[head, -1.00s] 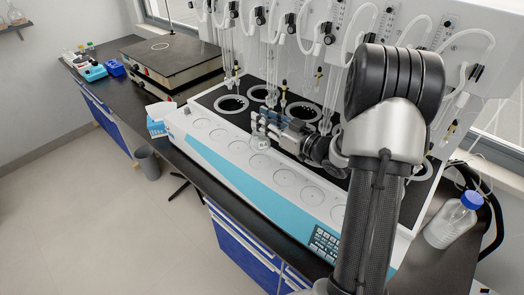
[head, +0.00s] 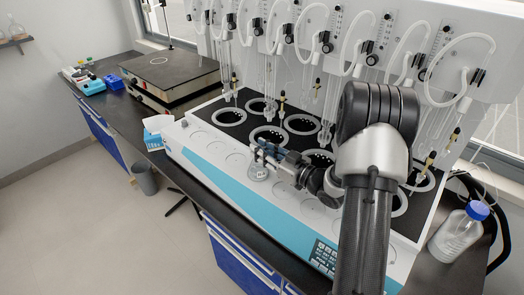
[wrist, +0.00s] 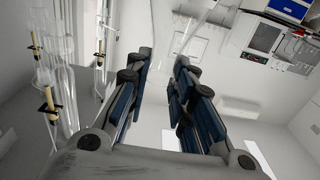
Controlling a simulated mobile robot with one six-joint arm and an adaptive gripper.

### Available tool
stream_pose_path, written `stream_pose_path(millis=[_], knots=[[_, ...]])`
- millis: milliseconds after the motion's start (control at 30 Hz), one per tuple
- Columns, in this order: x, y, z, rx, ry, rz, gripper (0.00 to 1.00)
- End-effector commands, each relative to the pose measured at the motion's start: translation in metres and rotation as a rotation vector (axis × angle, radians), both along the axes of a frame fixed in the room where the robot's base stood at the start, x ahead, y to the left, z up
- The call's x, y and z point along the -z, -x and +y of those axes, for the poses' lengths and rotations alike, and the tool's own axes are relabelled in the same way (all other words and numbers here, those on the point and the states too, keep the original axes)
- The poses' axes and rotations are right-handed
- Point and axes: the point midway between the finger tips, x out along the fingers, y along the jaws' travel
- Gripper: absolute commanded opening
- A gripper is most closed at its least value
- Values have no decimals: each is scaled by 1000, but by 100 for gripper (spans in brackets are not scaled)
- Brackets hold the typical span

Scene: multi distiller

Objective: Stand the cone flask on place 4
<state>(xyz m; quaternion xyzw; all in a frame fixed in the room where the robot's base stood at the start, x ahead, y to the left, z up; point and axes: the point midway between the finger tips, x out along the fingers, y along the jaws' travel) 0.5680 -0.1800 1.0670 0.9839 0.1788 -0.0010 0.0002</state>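The clear cone flask (head: 258,173) is small in the head view, on or just over the fourth marked circle from the left of the distiller's white front ledge (head: 224,170). It looks upright. Its base shows, but its upper part is hidden by my gripper (head: 262,151), which reaches in from the right at neck height. I cannot tell whether the base touches the ledge. In the wrist view, the blue finger pads of my gripper (wrist: 160,62) stand apart.
Black heating wells (head: 229,117) lie behind the ledge, with glass tubes and hoses hanging over them. A bottle with a blue cap (head: 459,232) stands at the right. A tissue box (head: 157,124) and a hot plate (head: 170,67) are at the left. Circles left of the flask look empty.

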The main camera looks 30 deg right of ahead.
Motion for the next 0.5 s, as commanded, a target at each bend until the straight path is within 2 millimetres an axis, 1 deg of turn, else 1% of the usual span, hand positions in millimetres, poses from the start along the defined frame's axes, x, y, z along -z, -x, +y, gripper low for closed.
stream_pose_path(millis=[33, 300, 500], knots=[[1, 0, 0, 0, 0, 0, 25], [0, 0, 0, 0, 0, 0, 42], [0, 0, 0, 0, 0, 0, 42]])
